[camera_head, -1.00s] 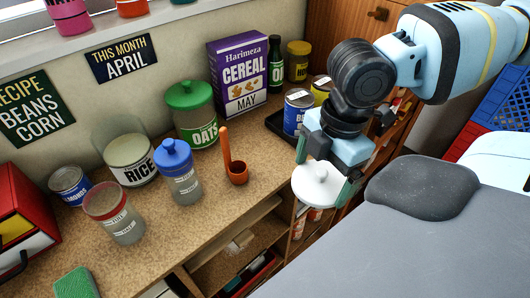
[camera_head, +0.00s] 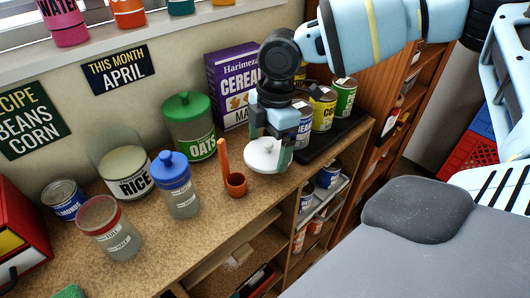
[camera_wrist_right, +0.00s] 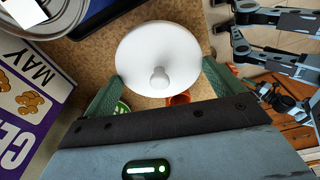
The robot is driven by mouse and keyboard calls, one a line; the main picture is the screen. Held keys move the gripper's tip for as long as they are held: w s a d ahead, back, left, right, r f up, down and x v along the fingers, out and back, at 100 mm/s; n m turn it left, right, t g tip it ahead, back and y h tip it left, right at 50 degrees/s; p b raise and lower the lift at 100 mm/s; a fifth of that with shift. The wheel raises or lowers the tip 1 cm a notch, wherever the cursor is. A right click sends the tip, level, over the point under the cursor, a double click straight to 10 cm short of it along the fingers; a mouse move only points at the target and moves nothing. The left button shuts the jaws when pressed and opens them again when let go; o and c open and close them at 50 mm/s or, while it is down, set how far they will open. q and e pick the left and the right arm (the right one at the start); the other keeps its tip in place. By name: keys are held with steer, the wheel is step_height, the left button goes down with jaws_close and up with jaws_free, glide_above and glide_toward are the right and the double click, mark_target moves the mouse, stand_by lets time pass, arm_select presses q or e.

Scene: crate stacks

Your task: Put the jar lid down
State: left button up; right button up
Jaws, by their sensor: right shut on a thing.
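The white round jar lid (camera_head: 262,156) has a small knob on top. My right gripper (camera_head: 268,154) is shut on it, with one green finger at each side of its rim. The lid is over the wooden counter (camera_head: 215,215), close to the right of the orange scoop (camera_head: 236,184); I cannot tell how high it is. In the right wrist view the lid (camera_wrist_right: 150,50) lies between the fingers of the right gripper (camera_wrist_right: 160,80). The rice jar (camera_head: 122,178) looks to have no lid on it.
A blue-lidded jar (camera_head: 178,190), a red-rimmed jar (camera_head: 110,228) and a green-lidded oats jar (camera_head: 188,125) stand left of the scoop. The cereal box (camera_head: 228,82) stands behind. Cans stand on a dark tray (camera_head: 345,135) at right. Bare counter shows in front of the scoop.

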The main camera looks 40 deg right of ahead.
mark_target(265, 154)
steer(key=shift+w, duration=0.4)
step_height(265, 154, down, 3)
steer(key=shift+f, duration=0.3)
steer(key=shift+f, duration=0.15)
steer(key=o, duration=0.6)
